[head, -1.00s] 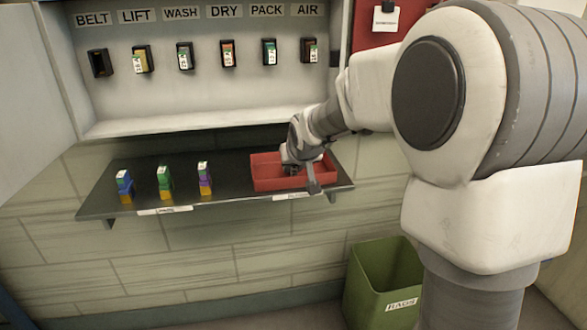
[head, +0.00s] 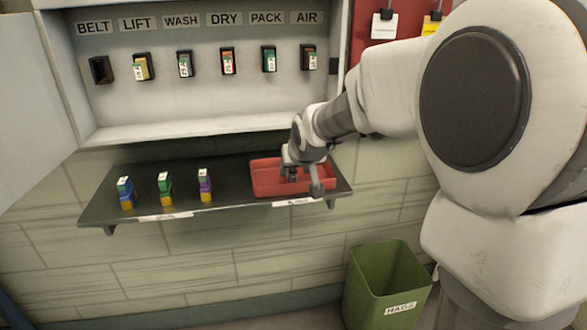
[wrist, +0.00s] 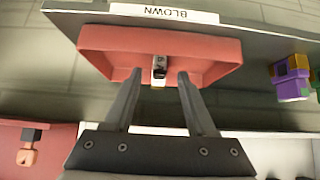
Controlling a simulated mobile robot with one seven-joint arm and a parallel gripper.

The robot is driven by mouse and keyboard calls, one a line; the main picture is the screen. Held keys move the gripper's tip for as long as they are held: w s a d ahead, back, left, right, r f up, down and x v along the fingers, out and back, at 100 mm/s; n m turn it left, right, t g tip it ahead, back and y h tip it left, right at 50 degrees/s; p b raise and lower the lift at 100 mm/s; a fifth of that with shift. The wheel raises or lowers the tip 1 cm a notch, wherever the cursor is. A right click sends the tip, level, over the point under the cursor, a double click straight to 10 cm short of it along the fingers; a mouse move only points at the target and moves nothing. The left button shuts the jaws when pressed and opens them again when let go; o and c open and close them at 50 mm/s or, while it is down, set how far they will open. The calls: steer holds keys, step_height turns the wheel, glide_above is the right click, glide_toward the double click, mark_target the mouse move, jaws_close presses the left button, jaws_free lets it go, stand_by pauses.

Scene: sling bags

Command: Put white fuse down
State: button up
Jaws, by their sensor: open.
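The white fuse (wrist: 159,72) is a small block with a pale face and dark parts. In the wrist view it is over the floor of the red tray (wrist: 110,40), between my fingertips, with a gap on each side. I cannot tell exactly how it rests. My gripper (wrist: 159,84) is open and low over the tray. In the head view the red tray (head: 262,182) sits at the right end of the dark shelf, with my gripper (head: 303,180) at it. There the fuse cannot be made out. A label reading BLOWN (wrist: 165,14) is on the shelf edge by the tray.
Three stacks of coloured blocks, left (head: 126,193), middle (head: 165,189) and right (head: 205,186), stand on the shelf (head: 235,185). Above is a panel (head: 200,95) with labelled sockets, BELT empty. A green bin (head: 370,300) stands below right.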

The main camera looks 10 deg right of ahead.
steer(key=s+r+g+p, duration=0.1)
steer(key=s+r, duration=0.3)
steer(key=s, duration=0.5)
steer(key=s+r+p, duration=0.1)
steer(key=s+r, duration=0.2)
steer(key=s, duration=0.6)
steer(key=s+f+g, duration=0.2)
steer(key=s, duration=1.2)
steer(key=shift+d+f, duration=0.2)
steer(key=shift+f, duration=0.2)
step_height(320, 180, up, 21)
steer(key=p, duration=2.1)
steer(key=shift+f, duration=0.2)
steer(key=shift+c, duration=0.5)
steer(key=shift+a, duration=0.2)
